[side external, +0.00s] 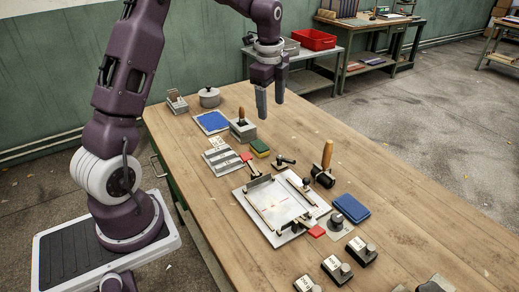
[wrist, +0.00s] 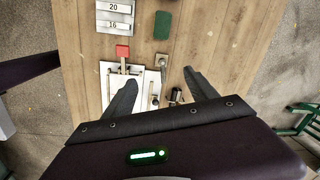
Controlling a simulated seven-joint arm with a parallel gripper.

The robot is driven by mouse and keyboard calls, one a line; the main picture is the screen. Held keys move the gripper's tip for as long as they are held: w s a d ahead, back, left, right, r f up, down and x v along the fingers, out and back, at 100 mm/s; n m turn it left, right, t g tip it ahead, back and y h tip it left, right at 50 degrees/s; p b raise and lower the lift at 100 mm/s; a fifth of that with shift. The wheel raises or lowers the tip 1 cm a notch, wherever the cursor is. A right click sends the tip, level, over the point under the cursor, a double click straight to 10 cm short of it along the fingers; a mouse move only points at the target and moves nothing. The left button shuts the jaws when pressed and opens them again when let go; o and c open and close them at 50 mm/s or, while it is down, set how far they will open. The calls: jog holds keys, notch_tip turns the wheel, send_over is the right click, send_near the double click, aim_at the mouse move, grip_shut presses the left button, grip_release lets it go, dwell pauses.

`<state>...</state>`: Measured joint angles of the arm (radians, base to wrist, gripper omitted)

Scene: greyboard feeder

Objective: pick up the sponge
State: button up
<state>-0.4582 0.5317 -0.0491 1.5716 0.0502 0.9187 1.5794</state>
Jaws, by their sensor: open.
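The sponge (side external: 260,147), green on top with a yellow lower layer, lies flat on the wooden table in the side external view. In the wrist view its green top (wrist: 162,25) shows near the top edge, beyond my fingertips. My gripper (side external: 271,107) is open and empty, high above the table with its fingers pointing down. In the wrist view the two fingers (wrist: 160,78) are spread wide, with nothing between them. The sponge is clear of both fingers, and nothing covers it.
A grey block with a wooden-handled tool (side external: 242,129) stands just behind the sponge. A small handled metal piece (side external: 284,161) and a white fixture board (side external: 270,218) are in front. The table's right side is mostly bare.

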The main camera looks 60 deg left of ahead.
aim_at(259, 145)
jog(key=a+f+m, duration=0.1)
jog(key=a+f, duration=0.1)
jog(key=f, duration=0.2)
jog(key=w+a+f+m, duration=0.1)
jog(key=a+f, duration=0.2)
jog(key=f, duration=0.1)
jog(key=w+a+f+m+g, duration=0.1)
jog(key=a+f+m, duration=0.1)
jog(key=a+f, duration=0.1)
jog(key=shift+f+h, duration=0.4)
jog(key=shift+f, duration=0.15)
jog(key=f, duration=0.7)
jog(key=shift+s+a+f, duration=0.1)
jog(key=shift+a+f, duration=0.25)
jog(key=shift+f, duration=0.05)
jog(key=shift+r, duration=0.1)
jog(key=c, duration=1.4)
